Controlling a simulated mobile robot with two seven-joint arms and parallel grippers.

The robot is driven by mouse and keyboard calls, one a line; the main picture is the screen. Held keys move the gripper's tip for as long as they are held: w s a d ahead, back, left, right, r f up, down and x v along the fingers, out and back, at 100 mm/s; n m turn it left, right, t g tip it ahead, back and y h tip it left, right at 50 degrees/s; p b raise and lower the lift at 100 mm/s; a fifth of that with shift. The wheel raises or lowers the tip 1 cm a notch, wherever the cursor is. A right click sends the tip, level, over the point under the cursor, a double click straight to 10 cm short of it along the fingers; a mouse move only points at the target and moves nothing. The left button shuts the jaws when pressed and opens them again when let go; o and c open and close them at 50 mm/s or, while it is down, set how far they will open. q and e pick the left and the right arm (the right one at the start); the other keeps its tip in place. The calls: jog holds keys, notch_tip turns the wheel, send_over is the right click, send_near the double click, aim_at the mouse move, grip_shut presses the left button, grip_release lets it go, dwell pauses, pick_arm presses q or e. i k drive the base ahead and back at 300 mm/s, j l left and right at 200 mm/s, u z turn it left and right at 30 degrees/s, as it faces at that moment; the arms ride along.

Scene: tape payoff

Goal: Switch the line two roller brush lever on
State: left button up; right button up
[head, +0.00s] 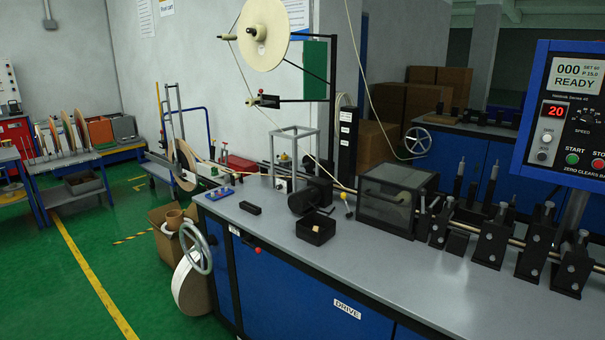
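I cannot tell for sure which part is the line two roller brush lever; no label for it is readable. A small lever with a yellow knob (346,198) stands on the grey bench top, left of a dark clear-sided box (397,198). A red knob (258,250) sticks out from the front edge of the blue cabinet. Dark round roller-like housings (304,201) sit beside the yellow-knobbed lever. Neither of my grippers is in view.
A grey bench (272,222) with blue cabinet doors fills the middle and right. A control panel (570,115) reads READY. Green floor (120,262) is clear at left.

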aim_at(349, 214)
jog(key=i+j+u, duration=0.15)
jog(key=i, duration=0.4)
jog(key=i+j+u, duration=0.15)
jog(key=i+j, duration=0.15)
jog(key=i, duration=0.2)
